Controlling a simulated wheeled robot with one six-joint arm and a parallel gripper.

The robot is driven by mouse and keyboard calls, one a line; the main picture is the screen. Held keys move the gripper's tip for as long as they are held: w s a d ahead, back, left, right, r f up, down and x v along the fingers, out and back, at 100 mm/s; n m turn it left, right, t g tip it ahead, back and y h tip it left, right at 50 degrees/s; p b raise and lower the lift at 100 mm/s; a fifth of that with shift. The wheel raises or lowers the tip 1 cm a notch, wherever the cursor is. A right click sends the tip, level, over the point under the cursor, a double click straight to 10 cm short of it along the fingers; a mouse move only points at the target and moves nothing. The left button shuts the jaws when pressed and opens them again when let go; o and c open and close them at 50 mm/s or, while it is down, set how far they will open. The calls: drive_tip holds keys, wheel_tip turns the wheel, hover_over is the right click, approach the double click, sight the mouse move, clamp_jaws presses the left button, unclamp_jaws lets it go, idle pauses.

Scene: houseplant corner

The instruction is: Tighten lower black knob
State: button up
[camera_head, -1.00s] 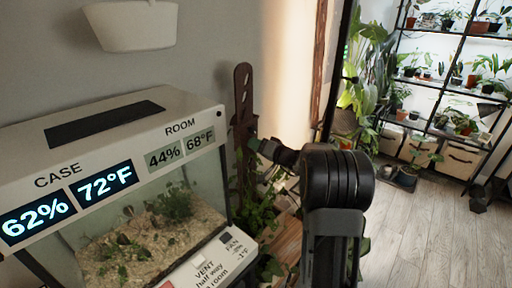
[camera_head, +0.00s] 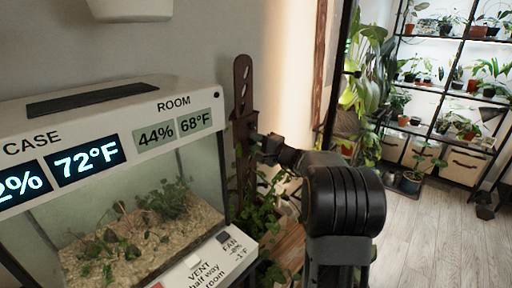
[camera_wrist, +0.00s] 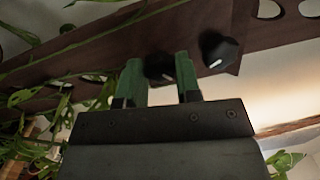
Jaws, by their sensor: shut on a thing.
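A dark brown slotted wooden post (camera_head: 243,85) stands beside the glass case in the head view, and it crosses the wrist view sideways (camera_wrist: 110,55). Two black knobs sit on it in the wrist view. One knob (camera_wrist: 158,68) is between the green fingers of my gripper (camera_wrist: 160,80), which is shut on it; the fingers partly hide it. The other knob (camera_wrist: 218,50), with a white mark, is just right of the fingers, nearer the slotted end, so the held one appears to be the lower. In the head view my gripper (camera_head: 261,144) reaches the post, and its fingertips are too small to make out.
The terrarium case (camera_head: 120,190) with its displays stands close on the left. A white hanging pot (camera_head: 130,8) is above it. Leafy vines (camera_head: 262,205) surround the post's lower part. A plant shelf (camera_head: 440,80) stands at the back right, with open wooden floor (camera_head: 420,235) before it.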

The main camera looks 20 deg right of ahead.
drive_tip(key=m, duration=0.5)
drive_tip(key=shift+a+m+t+h+p, duration=0.1)
drive_tip(key=shift+m+h+p, duration=0.35)
drive_tip(key=shift+m+p, duration=1.5)
drive_tip(key=shift+d+m+t+h+p, duration=0.1)
drive_tip(key=shift+m+h+p, duration=0.35)
drive_tip(key=shift+m, duration=2.95)
drive_tip(key=shift+a+m+t+h+p, duration=0.1)
drive_tip(key=shift+m+h+p, duration=0.3)
drive_tip(key=shift+m+p, duration=1.6)
drive_tip(key=shift+m+b, duration=0.55)
drive_tip(key=shift+m, duration=0.4)
drive_tip(key=shift+s, duration=0.1)
drive_tip(key=o, duration=0.9)
drive_tip(key=v, duration=1.4)
drive_tip(key=shift+f, duration=0.15)
